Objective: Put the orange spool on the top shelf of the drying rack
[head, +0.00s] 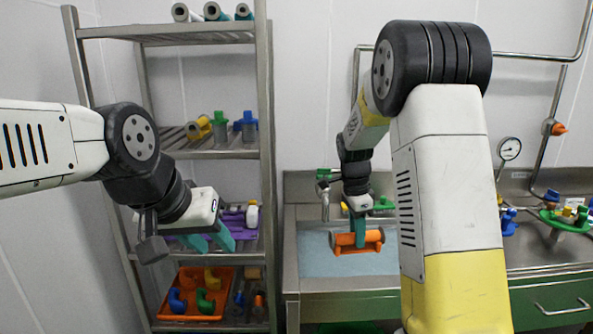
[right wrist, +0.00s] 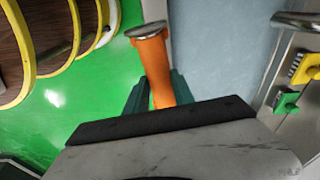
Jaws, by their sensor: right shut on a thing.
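The orange spool (head: 345,239) is held level over the blue-grey sink area in the head view. In the right wrist view the spool (right wrist: 151,62) is an orange cylinder with a metal flanged end. My right gripper (head: 360,236) is shut on it, its teal fingers hiding part of its middle. My left gripper (head: 211,240) has its teal fingers apart and empty, in front of the rack's lower shelves. The drying rack (head: 265,130) stands at the left.
The rack's second shelf (head: 220,152) holds yellow, green and blue parts. Below are a purple tray (head: 236,220) and an orange tray (head: 190,315) of coloured elbows. A gauge (head: 509,148), pipes and a green-based stand (head: 565,222) are at the right.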

